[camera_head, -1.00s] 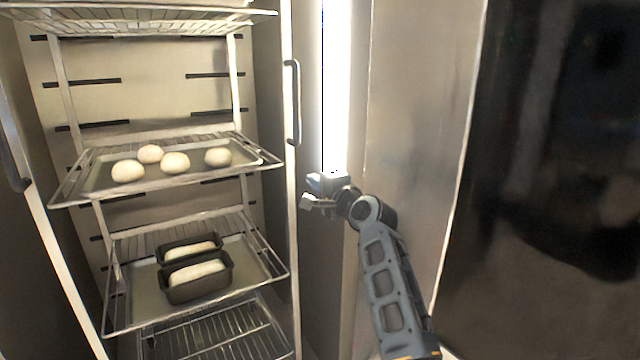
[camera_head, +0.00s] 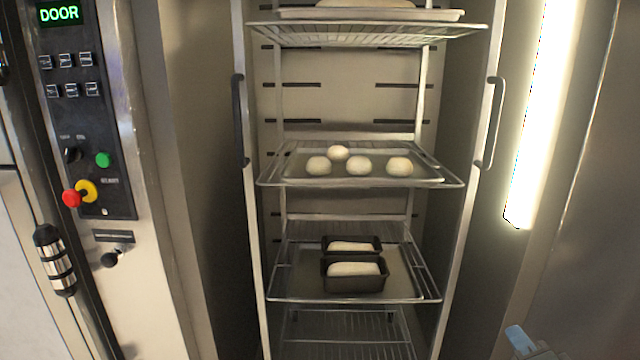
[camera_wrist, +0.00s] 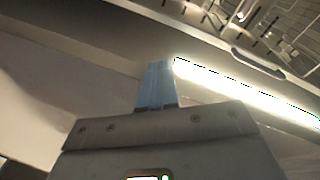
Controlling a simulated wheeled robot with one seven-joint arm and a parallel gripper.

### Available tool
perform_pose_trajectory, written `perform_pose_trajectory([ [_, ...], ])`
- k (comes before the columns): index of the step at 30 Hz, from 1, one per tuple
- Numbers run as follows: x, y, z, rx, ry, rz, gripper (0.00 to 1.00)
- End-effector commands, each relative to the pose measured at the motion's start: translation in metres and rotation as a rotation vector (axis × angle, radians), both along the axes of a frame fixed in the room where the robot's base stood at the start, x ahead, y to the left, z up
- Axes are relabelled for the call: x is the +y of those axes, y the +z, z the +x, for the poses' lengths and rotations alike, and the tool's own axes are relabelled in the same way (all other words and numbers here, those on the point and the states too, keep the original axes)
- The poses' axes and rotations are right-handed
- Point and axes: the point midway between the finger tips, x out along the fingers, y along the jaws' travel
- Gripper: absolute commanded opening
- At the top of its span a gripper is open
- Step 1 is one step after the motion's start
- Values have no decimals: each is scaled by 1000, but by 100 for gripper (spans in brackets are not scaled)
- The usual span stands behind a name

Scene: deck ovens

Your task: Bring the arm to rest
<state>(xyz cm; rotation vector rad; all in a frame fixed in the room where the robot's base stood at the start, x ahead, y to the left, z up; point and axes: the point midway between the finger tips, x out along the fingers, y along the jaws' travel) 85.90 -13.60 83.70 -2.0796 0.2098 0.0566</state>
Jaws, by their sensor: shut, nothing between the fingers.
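My gripper shows in the wrist view (camera_wrist: 157,84) with its blue fingers together and nothing between them. In the head view only a blue part of my gripper (camera_head: 521,340) shows at the lower right edge, and the rest of the arm is out of the picture. It is to the right of the open rack and apart from it.
A rack oven stands open with wire shelves. Its middle tray (camera_head: 290,172) bears several dough balls (camera_head: 358,165). A lower tray (camera_head: 402,285) bears two dark loaf tins (camera_head: 355,283). A control panel (camera_head: 85,120) reading DOOR is at left; a bright light strip (camera_head: 538,110) is at right.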

Motion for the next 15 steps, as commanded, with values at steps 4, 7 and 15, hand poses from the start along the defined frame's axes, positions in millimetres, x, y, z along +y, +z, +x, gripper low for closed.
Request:
perform_pose_trajectory([
  [4, 17, -30, -66, 53, 18, -154, 0],
  [7, 29, -41, -109, 81, 36, -253, 0],
  [15, 62, -48, -221, 140, 105, -506, 0],
])
